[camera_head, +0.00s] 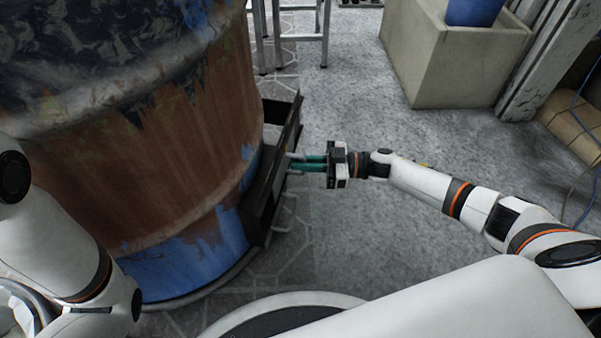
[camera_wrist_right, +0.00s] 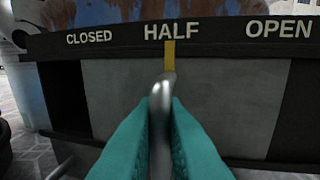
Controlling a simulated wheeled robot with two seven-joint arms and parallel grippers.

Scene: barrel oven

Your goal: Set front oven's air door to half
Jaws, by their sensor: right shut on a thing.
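The front oven is a big rusty barrel (camera_head: 185,150) with blue and dark paint, at the left in the head view. Its black air door frame (camera_head: 284,140) sticks out low on the barrel's right side. The right wrist view shows CLOSED, HALF and OPEN on the frame's top bar (camera_wrist_right: 215,32), with a yellow mark (camera_wrist_right: 169,54) under HALF. The grey sliding door (camera_wrist_right: 118,108) has a metal handle (camera_wrist_right: 163,84), which stands about in line with that mark. My right gripper (camera_head: 303,162) has its teal fingers shut on the handle. My left gripper is out of view.
A concrete planter (camera_head: 445,65) with a blue pot (camera_head: 474,11) stands at the back right. Metal legs (camera_head: 326,35) of a stand are behind the barrel. The grey floor (camera_head: 365,95) around my right gripper is clear.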

